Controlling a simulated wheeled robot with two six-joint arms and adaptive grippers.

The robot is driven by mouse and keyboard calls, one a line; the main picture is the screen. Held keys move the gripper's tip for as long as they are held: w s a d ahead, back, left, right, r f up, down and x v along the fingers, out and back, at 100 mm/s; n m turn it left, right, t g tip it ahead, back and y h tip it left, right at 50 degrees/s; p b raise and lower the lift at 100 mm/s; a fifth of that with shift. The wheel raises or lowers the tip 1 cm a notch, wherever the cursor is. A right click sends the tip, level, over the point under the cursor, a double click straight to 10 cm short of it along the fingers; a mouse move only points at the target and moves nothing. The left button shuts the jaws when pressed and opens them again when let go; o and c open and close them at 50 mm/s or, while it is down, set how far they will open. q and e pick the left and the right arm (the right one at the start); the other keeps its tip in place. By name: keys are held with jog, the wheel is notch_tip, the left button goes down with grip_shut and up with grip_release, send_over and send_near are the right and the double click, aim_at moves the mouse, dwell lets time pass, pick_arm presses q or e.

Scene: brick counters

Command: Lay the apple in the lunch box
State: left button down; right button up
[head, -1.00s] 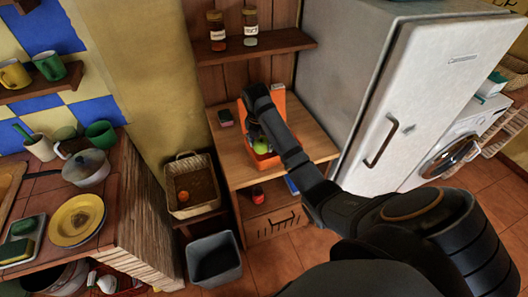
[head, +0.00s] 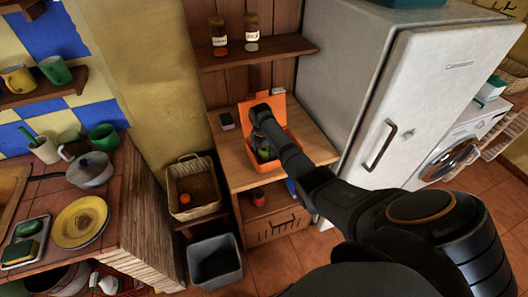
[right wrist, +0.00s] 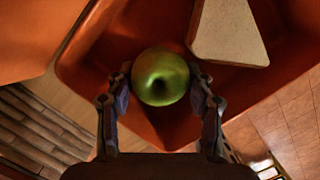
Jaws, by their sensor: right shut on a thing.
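The green apple (right wrist: 160,78) is held between the two fingers of my right gripper (right wrist: 160,90), which is shut on it. In the right wrist view, the apple shows over the inside of the orange lunch box (right wrist: 85,65), near a pale wedge like a sandwich (right wrist: 228,32). Whether the apple touches the box floor, I cannot tell. In the head view, the open lunch box (head: 281,104) stands on the wooden cabinet. My right arm hides part of it, and the apple (head: 264,154) shows just below my wrist. My left gripper is not in view.
The wooden cabinet top (head: 235,150) has a small dark box (head: 227,121) to the left. A shelf with two jars (head: 251,32) hangs above. The fridge (head: 385,110) stands close on the right. A basket (head: 192,187) and a grey bin (head: 214,262) stand at the left.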

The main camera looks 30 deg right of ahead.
aim_at(262, 153)
jog(key=shift+f, duration=0.1)
jog(key=o, duration=1.2)
jog(key=shift+r, duration=0.2)
notch_tip(262, 153, up, 12)
jog(key=s+a+b, duration=0.1)
jog(key=shift+a+f, duration=0.15)
jog(key=shift+a, duration=0.1)
